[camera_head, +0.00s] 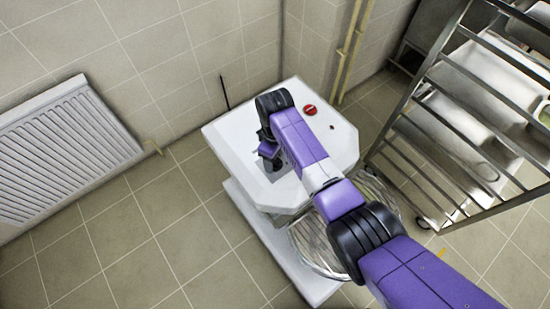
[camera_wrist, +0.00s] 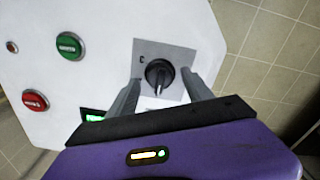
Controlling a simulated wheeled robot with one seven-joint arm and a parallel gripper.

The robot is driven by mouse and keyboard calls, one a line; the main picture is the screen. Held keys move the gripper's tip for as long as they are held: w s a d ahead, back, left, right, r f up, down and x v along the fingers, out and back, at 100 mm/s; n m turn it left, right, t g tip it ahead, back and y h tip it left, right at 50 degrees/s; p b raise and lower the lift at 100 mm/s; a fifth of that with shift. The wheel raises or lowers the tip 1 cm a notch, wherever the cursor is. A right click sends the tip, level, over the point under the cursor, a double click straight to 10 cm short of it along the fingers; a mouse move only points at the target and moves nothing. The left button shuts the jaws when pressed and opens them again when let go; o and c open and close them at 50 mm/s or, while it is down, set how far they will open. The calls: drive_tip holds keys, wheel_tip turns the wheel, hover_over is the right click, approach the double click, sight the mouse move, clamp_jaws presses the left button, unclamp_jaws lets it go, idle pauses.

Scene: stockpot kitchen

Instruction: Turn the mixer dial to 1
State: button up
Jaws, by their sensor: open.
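The mixer (camera_head: 230,135) is a white floor machine in the middle of the head view, with my arm reaching over its top. In the wrist view its white panel (camera_wrist: 110,22) carries a black dial (camera_wrist: 159,74) on a pale square plate. A small mark shows on the plate at the dial's upper left; I cannot read it surely. My gripper (camera_wrist: 160,90) is open, with one grey finger on each side of the dial. I cannot tell whether the fingers touch it. In the head view my arm hides the dial.
A green button (camera_wrist: 69,46) and a red button (camera_wrist: 35,101) sit on the panel left of the dial. A wire bowl guard (camera_head: 308,250) is below my arm. A metal rack (camera_head: 470,110) stands close on the right, and a radiator (camera_head: 65,155) is at the left.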

wheel_tip(320, 180, up, 7)
drive_tip(key=shift+f, duration=0.1)
idle(0.7)
drive_tip(key=shift+w+a, duration=0.1)
drive_tip(key=shift+w, duration=0.15)
drive_tip(key=w+a+r+m+t+y, duration=0.1)
drive_tip(key=w+a+r+t, duration=0.25)
drive_tip(key=w, duration=0.35)
wheel_tip(320, 180, up, 4)
drive_tip(key=m+t+y, duration=0.3)
drive_tip(key=m+t, duration=0.3)
drive_tip(key=t, duration=0.4)
hover_over(277, 160)
drive_tip(key=s+d+r+m+h, duration=0.1)
drive_tip(key=s+d+r, duration=0.2)
drive_tip(key=s, duration=1)
drive_tip(key=s+d+r+m+t+h, duration=0.1)
drive_tip(key=s+d+r, duration=0.3)
drive_tip(key=s+d, duration=0.4)
drive_tip(key=s+d+r+m+h, duration=0.2)
drive_tip(key=s+d, duration=0.3)
drive_tip(key=s, duration=1.3)
drive_tip(key=shift+s+d+r, duration=0.2)
drive_tip(key=shift+d+r, duration=0.2)
drive_tip(key=shift+r, duration=0.3)
